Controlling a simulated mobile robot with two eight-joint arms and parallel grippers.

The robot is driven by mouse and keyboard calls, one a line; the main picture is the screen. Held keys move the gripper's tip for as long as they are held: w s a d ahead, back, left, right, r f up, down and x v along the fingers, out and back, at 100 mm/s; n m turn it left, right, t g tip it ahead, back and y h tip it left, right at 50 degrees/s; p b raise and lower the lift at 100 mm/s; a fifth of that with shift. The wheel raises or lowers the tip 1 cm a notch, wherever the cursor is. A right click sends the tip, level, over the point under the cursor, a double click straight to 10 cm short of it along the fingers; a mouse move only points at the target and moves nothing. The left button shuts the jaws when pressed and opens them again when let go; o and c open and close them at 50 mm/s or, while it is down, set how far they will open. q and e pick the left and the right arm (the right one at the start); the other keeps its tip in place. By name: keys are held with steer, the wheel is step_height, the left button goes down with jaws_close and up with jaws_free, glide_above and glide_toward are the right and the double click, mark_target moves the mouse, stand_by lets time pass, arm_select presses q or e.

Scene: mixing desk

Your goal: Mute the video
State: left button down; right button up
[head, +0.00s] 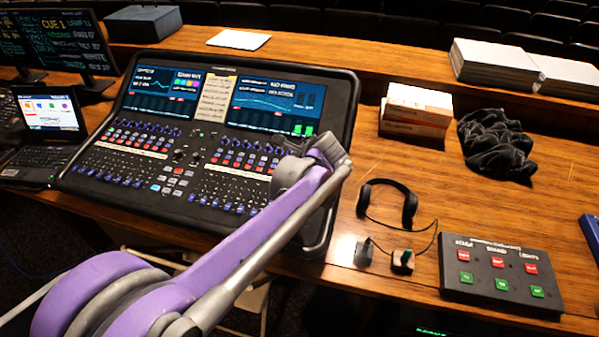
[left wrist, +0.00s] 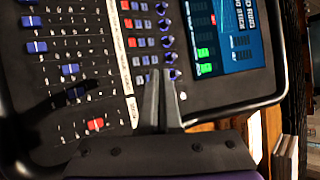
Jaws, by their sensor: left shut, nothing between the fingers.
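The black mixing console (head: 232,143) stands on the wooden desk, with two lit screens, rows of small red and blue buttons, and faders. My left arm reaches across its right side. My left gripper (head: 283,146) is over the console's right part, near the right ends of the button rows. In the left wrist view its fingers (left wrist: 161,76) are shut and empty, close to a line of red and blue buttons (left wrist: 137,45) and dark knobs. I cannot tell whether the tips touch the panel. The small button labels are not readable. My right gripper is not in view.
A black box with red and green buttons (head: 499,275) lies at right. A headset (head: 408,205), dark cloth (head: 495,145), white-topped boxes (head: 416,108) and a paper stack (head: 492,64) are on the desk. A laptop (head: 48,120) and monitors (head: 58,42) stand left.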

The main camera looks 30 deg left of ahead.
arm_select(q)
steer(key=shift+w+a+r+m+y, duration=0.15)
steer(key=shift+w+r+m, duration=0.15)
steer(key=shift+w, duration=0.15)
steer(key=shift+w+a+r+m+y, duration=0.1)
steer(key=shift+w+r+m+y, duration=0.05)
steer(key=shift+w+m, duration=0.2)
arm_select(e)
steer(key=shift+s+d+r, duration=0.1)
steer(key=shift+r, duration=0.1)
arm_select(q)
steer(key=shift+f, duration=0.1)
steer(key=f+b, duration=0.1)
steer(key=f, duration=0.1)
steer(key=f+b, duration=0.1)
steer(key=f, duration=0.2)
steer(key=f+b, duration=0.2)
steer(key=shift+w+a+f, duration=0.1)
steer(key=shift+w+f, duration=0.15)
steer(key=shift+w, duration=0.1)
steer(key=shift+w+f+b, duration=0.15)
steer(key=shift+f+b, duration=0.3)
steer(key=shift+f, duration=0.15)
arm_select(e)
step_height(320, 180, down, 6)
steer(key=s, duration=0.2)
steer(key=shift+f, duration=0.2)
